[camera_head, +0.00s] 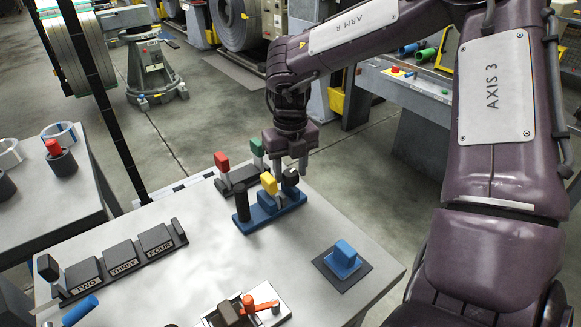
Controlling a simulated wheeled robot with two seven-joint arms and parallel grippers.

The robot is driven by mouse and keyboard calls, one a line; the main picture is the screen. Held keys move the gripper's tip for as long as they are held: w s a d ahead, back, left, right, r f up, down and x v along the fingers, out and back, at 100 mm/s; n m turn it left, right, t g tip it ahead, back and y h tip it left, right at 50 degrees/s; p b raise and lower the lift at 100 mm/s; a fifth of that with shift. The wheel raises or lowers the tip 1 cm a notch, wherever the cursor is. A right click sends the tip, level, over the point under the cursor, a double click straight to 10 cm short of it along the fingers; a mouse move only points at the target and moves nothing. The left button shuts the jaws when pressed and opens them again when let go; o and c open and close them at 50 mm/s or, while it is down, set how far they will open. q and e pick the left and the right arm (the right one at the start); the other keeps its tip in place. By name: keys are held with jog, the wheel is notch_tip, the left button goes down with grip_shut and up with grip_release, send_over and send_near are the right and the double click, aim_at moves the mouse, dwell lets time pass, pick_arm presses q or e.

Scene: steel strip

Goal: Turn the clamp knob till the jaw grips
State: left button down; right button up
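A blue-based fixture (264,219) stands near the back edge of the grey table. It carries a black upright cylinder (242,206) at its left end, a yellow block (268,184) in the middle and a dark knob-like piece (290,180) at its right end. I cannot tell for certain which part is the clamp knob or the jaw. My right gripper (290,168) points down over the fixture's right end, its fingers apart on either side of the dark piece. I cannot tell whether they touch it. My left gripper is out of view.
Red (222,163) and green (257,149) levers stand just behind the fixture. A blue handle (345,254) on a dark plate is at right. A red-handled device (262,304) and labelled dark blocks (121,258) are nearer. The table's middle (205,250) is clear.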

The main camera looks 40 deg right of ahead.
jog(key=c, duration=0.6)
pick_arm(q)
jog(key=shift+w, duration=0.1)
